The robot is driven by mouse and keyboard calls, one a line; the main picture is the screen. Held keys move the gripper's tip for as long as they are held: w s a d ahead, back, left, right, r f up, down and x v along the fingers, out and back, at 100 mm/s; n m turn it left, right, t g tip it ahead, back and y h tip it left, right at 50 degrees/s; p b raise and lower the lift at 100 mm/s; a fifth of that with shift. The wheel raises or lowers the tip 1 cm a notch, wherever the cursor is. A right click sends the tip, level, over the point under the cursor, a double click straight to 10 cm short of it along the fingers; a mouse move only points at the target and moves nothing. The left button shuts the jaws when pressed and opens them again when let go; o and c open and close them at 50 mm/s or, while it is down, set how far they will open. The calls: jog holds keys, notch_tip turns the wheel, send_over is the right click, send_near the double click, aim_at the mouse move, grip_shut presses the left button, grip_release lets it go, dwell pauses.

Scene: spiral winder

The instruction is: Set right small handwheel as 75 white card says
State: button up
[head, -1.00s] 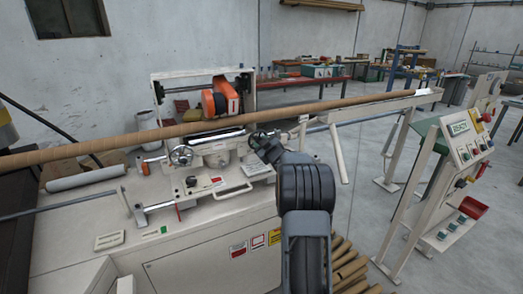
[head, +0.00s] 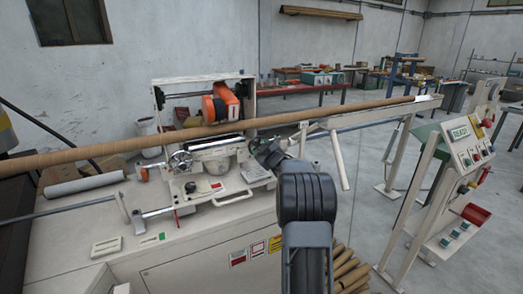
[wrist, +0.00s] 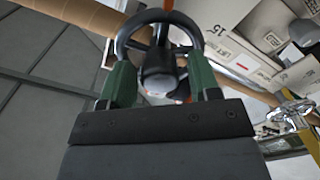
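The small black handwheel (wrist: 160,18) stands at the top of the wrist view, with its rim, spokes and dark hub showing. My gripper (wrist: 160,82) is open, its two green fingers apart in front of the rim, one on each side of the hub. Whether the fingers touch the rim cannot be told. In the head view my gripper (head: 266,152) is at the right end of the machine's carriage, and my arm largely hides that handwheel. A white surface with dark numerals (wrist: 243,30) lies right of the wheel; I cannot read them surely.
A metal handwheel (head: 181,160) is on the carriage's left; a shiny metal part (wrist: 290,112) is at right in the wrist view. A long brown tube (head: 110,148) crosses above the bench (head: 205,238). A control panel (head: 466,143) stands at right.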

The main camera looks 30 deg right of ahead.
jog(key=s, duration=0.4)
jog(key=s+a, duration=0.1)
jog(key=s, duration=0.4)
jog(key=s+a+b, duration=0.1)
jog(key=s, duration=0.3)
jog(key=shift+s, duration=0.35)
jog(key=shift+d, duration=0.15)
